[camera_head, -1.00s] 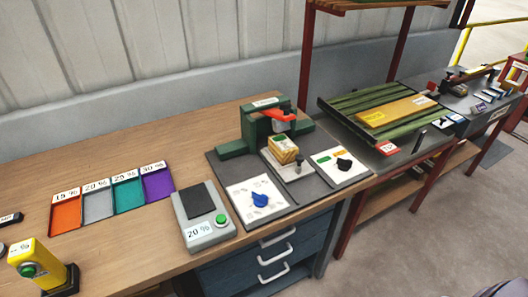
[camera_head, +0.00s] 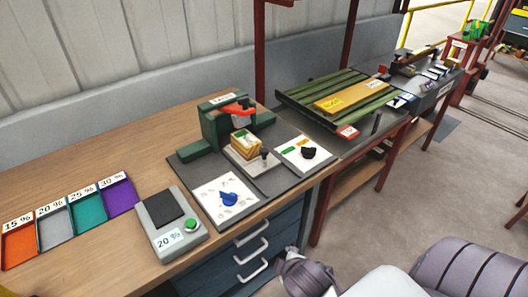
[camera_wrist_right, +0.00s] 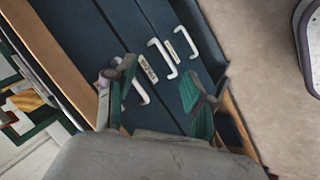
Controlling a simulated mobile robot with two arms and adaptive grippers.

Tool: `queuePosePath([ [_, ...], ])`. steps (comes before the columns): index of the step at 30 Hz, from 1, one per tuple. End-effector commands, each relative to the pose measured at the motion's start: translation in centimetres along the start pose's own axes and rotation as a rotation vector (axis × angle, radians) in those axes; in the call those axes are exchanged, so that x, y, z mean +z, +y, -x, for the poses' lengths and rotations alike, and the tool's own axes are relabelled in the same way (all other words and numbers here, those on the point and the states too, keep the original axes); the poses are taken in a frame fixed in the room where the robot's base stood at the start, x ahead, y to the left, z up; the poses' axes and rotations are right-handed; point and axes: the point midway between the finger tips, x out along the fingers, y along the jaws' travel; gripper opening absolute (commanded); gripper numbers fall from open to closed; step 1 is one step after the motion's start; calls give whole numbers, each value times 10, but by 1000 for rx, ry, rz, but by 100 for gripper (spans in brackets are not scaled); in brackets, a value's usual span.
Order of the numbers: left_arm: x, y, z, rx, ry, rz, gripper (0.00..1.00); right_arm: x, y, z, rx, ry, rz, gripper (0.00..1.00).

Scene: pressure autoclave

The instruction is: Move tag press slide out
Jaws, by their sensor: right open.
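The green tag press (camera_head: 215,130) with a red lever (camera_head: 238,108) stands on a dark mat on the wooden bench. Its slide (camera_head: 268,162) is a grey plate with a small dark knob (camera_head: 264,154), lying at the front of the press. A yellow and tan block (camera_head: 245,146) sits on the slide, by the press head. My right gripper (camera_wrist_right: 160,92) is open and empty in the right wrist view, with the blue drawers behind its fingers. It is away from the slide.
White panels with a blue knob (camera_head: 229,199) and a black knob (camera_head: 309,153) flank the slide. A grey scale-like box (camera_head: 172,224) and coloured trays (camera_head: 55,232) are to the left. Blue drawers with white handles (camera_head: 252,250) are below. A slatted green table (camera_head: 330,95) stands right.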

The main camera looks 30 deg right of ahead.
Motion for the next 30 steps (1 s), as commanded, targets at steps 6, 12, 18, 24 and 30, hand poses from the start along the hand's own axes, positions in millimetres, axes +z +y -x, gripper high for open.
queuePosePath([
  [6,0,-1,-1,-1,1,0,0,-23,94,7,384,-7,574,54],
  [12,-1,-1,-1,-1,1,0,0,-59,163,18,770,-208,1309,54],
  [18,-1,-1,-1,-1,2,0,0,-88,184,24,974,-429,1809,54],
  [24,-1,0,1,0,2,-1,0,-98,191,21,1017,-490,1927,54],
  [30,-2,0,8,0,2,-2,0,-114,214,3,1017,-489,1923,54],
])
